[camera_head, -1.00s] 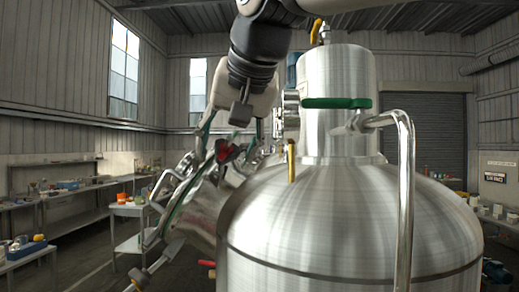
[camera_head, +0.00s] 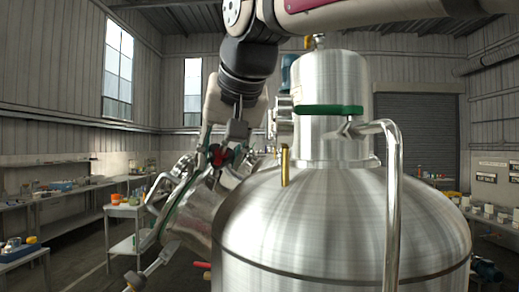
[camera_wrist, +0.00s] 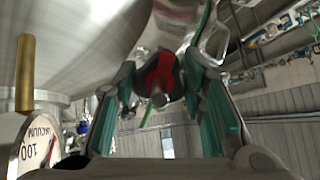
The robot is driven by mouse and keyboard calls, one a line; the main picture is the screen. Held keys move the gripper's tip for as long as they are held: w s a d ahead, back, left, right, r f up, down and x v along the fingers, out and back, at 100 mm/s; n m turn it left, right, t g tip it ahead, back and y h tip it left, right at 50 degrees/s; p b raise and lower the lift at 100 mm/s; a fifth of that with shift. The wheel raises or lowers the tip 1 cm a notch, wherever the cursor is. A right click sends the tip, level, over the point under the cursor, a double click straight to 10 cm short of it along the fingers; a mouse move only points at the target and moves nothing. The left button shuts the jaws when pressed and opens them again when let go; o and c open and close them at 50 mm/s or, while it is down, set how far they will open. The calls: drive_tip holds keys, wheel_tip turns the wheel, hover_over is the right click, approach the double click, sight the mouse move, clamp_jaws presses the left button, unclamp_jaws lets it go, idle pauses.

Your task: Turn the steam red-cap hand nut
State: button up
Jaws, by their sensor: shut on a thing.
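The red-cap hand nut (camera_wrist: 161,72) shows in the wrist view between my fingers, with a grey stub at its middle. It also shows in the head view as a small red patch (camera_head: 218,155) on the tilted steel fitting left of the big tank. My gripper (camera_wrist: 160,90) has its two green-padded fingers on either side of the nut and is shut on it. In the head view my gripper (camera_head: 219,150) reaches down from above. Parts of the nut are hidden by the fingers.
A vacuum gauge (camera_wrist: 38,145) and a brass rod (camera_wrist: 25,72) are near my gripper's left. Benches (camera_head: 70,192) line the left wall.

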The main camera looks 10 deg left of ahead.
drive_tip(key=shift+n+p, duration=0.55)
drive_tip(key=shift+n, duration=0.65)
drive_tip(key=o, duration=1.2)
drive_tip(key=v, duration=1.2)
drive_tip(key=shift+s+a, duration=0.15)
drive_tip(key=shift+a, duration=0.05)
